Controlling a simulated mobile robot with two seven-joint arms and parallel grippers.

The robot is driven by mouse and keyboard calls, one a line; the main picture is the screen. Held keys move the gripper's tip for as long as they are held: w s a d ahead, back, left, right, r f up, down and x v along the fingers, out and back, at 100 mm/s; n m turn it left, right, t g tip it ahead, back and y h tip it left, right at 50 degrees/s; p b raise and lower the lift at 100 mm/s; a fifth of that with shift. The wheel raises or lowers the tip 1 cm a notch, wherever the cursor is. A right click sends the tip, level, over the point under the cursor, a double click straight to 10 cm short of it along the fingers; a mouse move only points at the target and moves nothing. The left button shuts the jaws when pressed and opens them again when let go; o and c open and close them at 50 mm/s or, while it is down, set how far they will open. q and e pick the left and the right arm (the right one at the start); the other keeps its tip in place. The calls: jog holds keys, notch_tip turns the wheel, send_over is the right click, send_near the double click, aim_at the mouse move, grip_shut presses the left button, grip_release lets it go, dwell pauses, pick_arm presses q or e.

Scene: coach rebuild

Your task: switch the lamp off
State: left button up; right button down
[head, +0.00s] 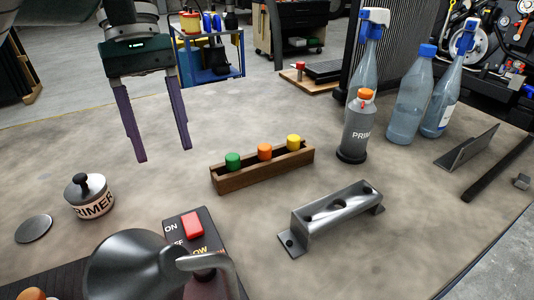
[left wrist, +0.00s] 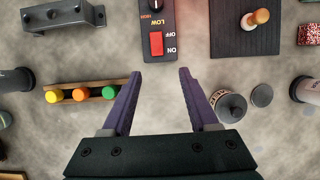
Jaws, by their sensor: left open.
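A black control box (head: 178,222) at the bottom of the head view carries a red rocker switch (head: 192,224) between ON and OFF marks. The switch also shows in the left wrist view (left wrist: 156,43), just beyond my fingertips, with LOW lettering and a knob above it. A grey, cone-like metal shape (head: 130,266) with a curved pale arm covers part of the box; I cannot tell for sure that it is the lamp. My left gripper (head: 165,154) is open and empty above the bench; it also shows in the left wrist view (left wrist: 158,74). My right gripper is not in view.
A PRIMER tin (head: 90,200) and a dark disc (head: 34,229) lie left. A wooden rack (head: 262,170) with green, orange and yellow caps stands mid-bench. A metal bracket (head: 337,215) is to its right. Bottles (head: 409,105) stand behind. Bench between tin and rack is clear.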

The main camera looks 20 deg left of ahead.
aim_at(190, 218)
pick_arm(q)
jog(key=x, duration=0.3)
jog(key=b+x, duration=0.1)
jog(key=x, duration=0.1)
jog(key=b+x, duration=0.1)
jog(key=x, duration=0.2)
jog(key=shift+d+f, duration=0.2)
jog(key=shift+d, duration=0.2)
jog(key=shift+s+d+f, duration=0.15)
jog(key=shift+s+f, duration=0.05)
jog(key=shift+f, duration=0.45)
grip_shut()
